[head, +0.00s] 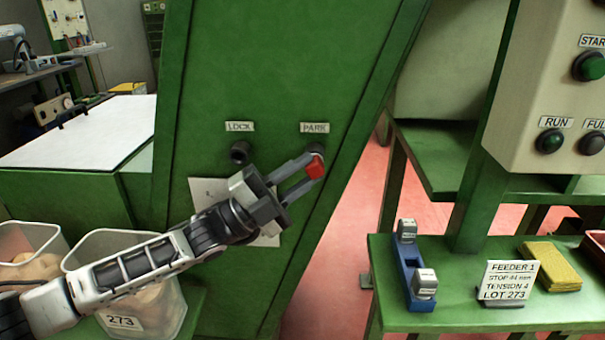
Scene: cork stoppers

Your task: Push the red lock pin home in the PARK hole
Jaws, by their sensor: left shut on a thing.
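My left gripper (308,168) is shut on the red lock pin (316,168), whose red head shows between the fingertips. The pin is at the PARK hole (314,148), just under the PARK label (314,128) on the green machine panel. The fingers and red head cover part of the hole, so I cannot tell how deep the pin sits. The LOCK hole (239,153), a dark round socket under the LOCK label (239,127), is to the left and looks empty. My right gripper is not in view.
Clear bins with corks (76,240) stand at lower left beneath my left arm. A paper sheet (207,192) is on the panel behind the gripper. At right, a green bench (460,315) carries a blue block tool (412,270), a FEEDER 1 card (508,280) and a yellow pad (549,266).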

